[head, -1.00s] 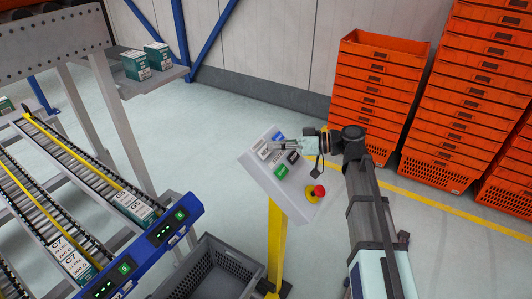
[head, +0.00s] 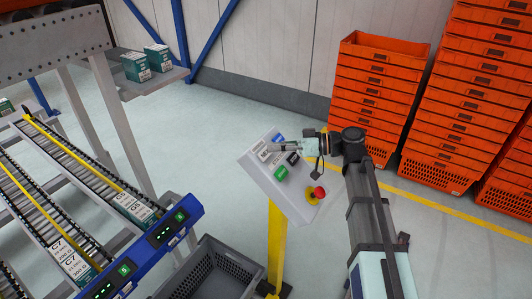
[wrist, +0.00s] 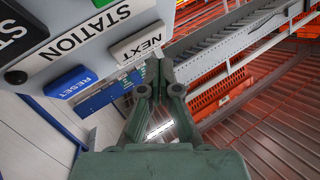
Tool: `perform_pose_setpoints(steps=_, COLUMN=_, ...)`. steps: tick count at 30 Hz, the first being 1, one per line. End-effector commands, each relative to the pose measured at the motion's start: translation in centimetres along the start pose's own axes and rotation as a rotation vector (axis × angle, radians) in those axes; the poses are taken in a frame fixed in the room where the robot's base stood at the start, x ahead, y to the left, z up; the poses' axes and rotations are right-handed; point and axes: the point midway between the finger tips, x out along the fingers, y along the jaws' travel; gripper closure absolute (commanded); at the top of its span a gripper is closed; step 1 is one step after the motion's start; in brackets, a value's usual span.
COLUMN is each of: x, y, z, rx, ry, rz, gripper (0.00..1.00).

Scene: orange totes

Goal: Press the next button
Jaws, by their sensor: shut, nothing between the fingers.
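The control panel (head: 262,180) is a tilted grey plate on a yellow post, with several buttons. The NEXT button (wrist: 138,42) is white and stands out from the panel at the upper middle of the wrist view.
A blue RESET button (wrist: 71,81) and a black button (wrist: 20,30) sit near NEXT. The green button (head: 281,174) and red emergency stop (head: 318,192) are lower on the panel. A grey tote (head: 225,270) stands at left below. Orange totes (head: 375,85) are stacked behind.

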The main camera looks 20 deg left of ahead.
Motion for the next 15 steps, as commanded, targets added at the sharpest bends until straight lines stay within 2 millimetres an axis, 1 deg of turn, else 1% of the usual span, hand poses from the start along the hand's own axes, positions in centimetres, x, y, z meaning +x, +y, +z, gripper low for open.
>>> perform_pose_setpoints(steps=8, x=0.08, y=0.08, z=0.11, rx=0.000, ry=0.000, rz=0.000, gripper=1.00)
perform_pose_setpoints(steps=15, x=0.53, y=0.42, z=0.51, rx=-0.001, ry=0.000, rz=-0.001, gripper=1.00)
